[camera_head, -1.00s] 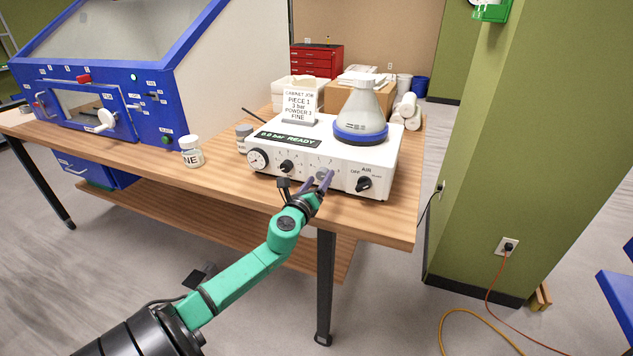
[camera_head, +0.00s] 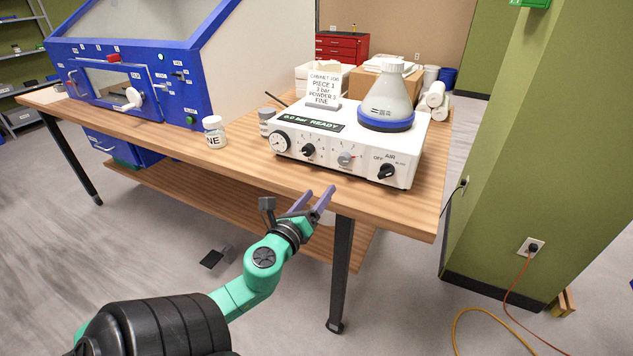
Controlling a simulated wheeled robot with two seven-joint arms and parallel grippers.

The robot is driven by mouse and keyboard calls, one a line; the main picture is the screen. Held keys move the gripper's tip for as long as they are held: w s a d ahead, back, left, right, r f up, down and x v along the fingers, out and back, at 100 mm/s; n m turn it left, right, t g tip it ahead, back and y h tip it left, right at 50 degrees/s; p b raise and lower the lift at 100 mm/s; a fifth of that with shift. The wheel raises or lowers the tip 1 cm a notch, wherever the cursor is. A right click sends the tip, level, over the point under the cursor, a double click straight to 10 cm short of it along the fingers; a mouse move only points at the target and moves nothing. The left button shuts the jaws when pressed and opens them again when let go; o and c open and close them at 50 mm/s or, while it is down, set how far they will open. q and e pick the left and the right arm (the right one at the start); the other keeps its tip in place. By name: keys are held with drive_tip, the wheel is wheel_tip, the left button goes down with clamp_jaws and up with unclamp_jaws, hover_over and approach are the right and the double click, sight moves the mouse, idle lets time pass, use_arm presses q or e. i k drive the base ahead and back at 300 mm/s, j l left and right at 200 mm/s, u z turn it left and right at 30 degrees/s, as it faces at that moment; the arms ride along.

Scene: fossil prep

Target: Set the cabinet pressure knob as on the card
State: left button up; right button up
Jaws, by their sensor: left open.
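The white control unit (camera_head: 330,160) stands on the wooden table, with a gauge (camera_head: 280,142), a black knob (camera_head: 309,151), a grey knob (camera_head: 346,159) and a black AIR knob (camera_head: 386,172) on its front. I cannot read which knob is the cabinet pressure one. The display (camera_head: 310,121) reads about 0.0 bar READY. The card (camera_head: 323,87) on top reads Cabinet job, piece 1, 3 bar, powder 3, fine. My left gripper (camera_head: 319,194) is open and empty, in front of and below the unit, apart from the knobs.
A flask with a blue base (camera_head: 386,125) stands on the unit. Jars, one labelled (camera_head: 214,132), stand left of it. The blue cabinet (camera_head: 190,70) is at the left. The table's front edge (camera_head: 260,182) lies near my gripper.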

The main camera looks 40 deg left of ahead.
sight(309, 149)
drive_tip(key=u, duration=1.5)
